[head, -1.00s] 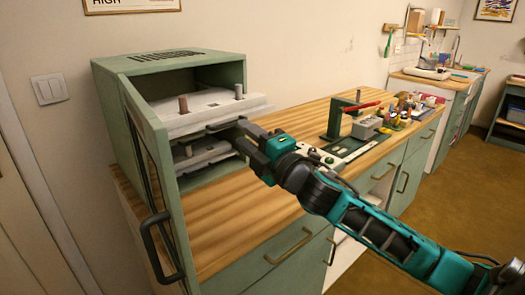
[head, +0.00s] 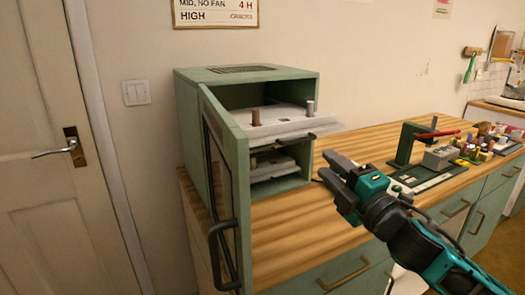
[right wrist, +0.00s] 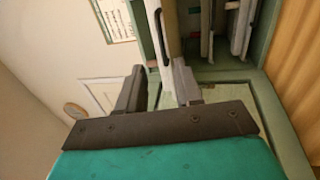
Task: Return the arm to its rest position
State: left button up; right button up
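My right gripper (head: 336,176) is in front of the green cabinet's right side, above the wooden counter, apart from the cabinet and its trays. In the right wrist view its two fingers (right wrist: 160,88) stand apart with nothing between them. The green cabinet (head: 245,73) has its door (head: 226,190) swung open toward me. Its upper tray (head: 318,127) sticks out of the opening and bears a brown cylinder (head: 256,117) and a grey cylinder (head: 310,107). A lower tray (head: 272,168) sits inside beneath it. My left gripper is not in view.
The wooden counter (head: 290,230) is bare in front of the cabinet. To the right stand a green stand with a red lever (head: 404,146), a grey box (head: 440,157) and several small coloured items (head: 480,145). The open door's dark handle (head: 222,250) juts forward.

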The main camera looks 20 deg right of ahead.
jog(key=shift+f, duration=0.1)
jog(key=s+a+f+m+g, duration=0.1)
jog(key=s+f+m+g, duration=0.15)
jog(key=f, duration=0.45)
jog(key=s+a+f+m+g+h, duration=0.15)
jog(key=f+m, duration=0.25)
jog(key=f, duration=0.4)
jog(key=s+a+f+m+g, duration=0.1)
jog(key=s+f+m, duration=0.15)
jog(key=f, duration=0.45)
jog(key=s+a+f+m+g, duration=0.2)
jog(key=s+a+f+m, duration=0.2)
jog(key=f, duration=0.3)
jog(key=s+a+f+m+g, duration=0.2)
jog(key=s+a+f+m, duration=0.2)
jog(key=s+f, duration=0.3)
jog(key=shift+a+f+y, duration=0.25)
jog(key=shift+a+y, duration=0.2)
jog(key=shift+a, duration=0.05)
